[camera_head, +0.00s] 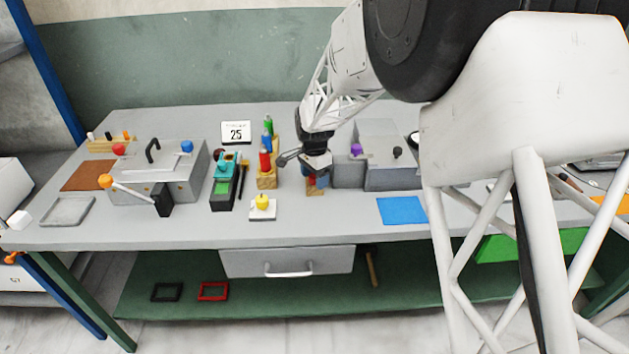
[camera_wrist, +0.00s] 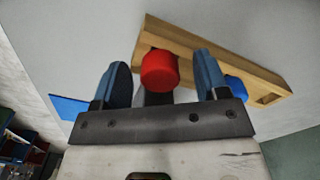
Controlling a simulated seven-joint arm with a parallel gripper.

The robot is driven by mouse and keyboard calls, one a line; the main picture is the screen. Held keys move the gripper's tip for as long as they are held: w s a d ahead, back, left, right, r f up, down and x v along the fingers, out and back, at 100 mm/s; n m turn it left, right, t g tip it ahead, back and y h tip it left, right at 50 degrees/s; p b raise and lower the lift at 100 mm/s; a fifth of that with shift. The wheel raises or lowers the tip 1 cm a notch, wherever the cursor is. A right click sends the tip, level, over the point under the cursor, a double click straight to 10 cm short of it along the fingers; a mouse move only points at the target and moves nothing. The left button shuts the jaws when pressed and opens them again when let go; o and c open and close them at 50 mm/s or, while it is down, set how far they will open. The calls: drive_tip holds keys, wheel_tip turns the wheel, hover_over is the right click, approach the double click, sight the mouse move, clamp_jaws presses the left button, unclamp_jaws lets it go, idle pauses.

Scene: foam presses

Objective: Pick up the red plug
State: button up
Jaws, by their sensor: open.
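The red plug (camera_wrist: 159,70) stands in a wooden block (camera_wrist: 205,60) in the wrist view. My gripper (camera_wrist: 162,75) is open, with one dark blue finger on each side of the red plug. No contact between fingers and plug can be made out. A blue plug (camera_wrist: 235,88) is in the same block, beyond the right finger, and an empty slot shows at the block's end. In the head view my gripper (camera_head: 315,163) is low over this block, pointing down, and largely hides the red plug.
Left of my gripper, another wooden rack (camera_head: 267,183) holds red (camera_head: 265,161), blue and green pieces. A grey box (camera_head: 349,172) stands close on the right. A yellow knob on a white base (camera_head: 262,214) is in front. A blue mat (camera_head: 402,210) lies front right.

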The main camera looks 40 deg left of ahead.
drive_tip(key=shift+c, duration=0.4)
drive_tip(key=c, duration=0.9)
drive_tip(key=shift+c, duration=0.2)
drive_tip(key=shift+r, duration=0.1)
drive_tip(key=shift+r, duration=0.75)
wheel_tip(320, 180, up, 2)
drive_tip(key=shift+r, duration=0.1)
drive_tip(key=s+d+r, duration=0.1)
drive_tip(key=s+d, duration=0.8)
drive_tip(key=d, duration=0.3)
drive_tip(key=shift+s+d, duration=0.3)
drive_tip(key=shift+d, duration=0.1)
drive_tip(key=shift+w+r, duration=0.1)
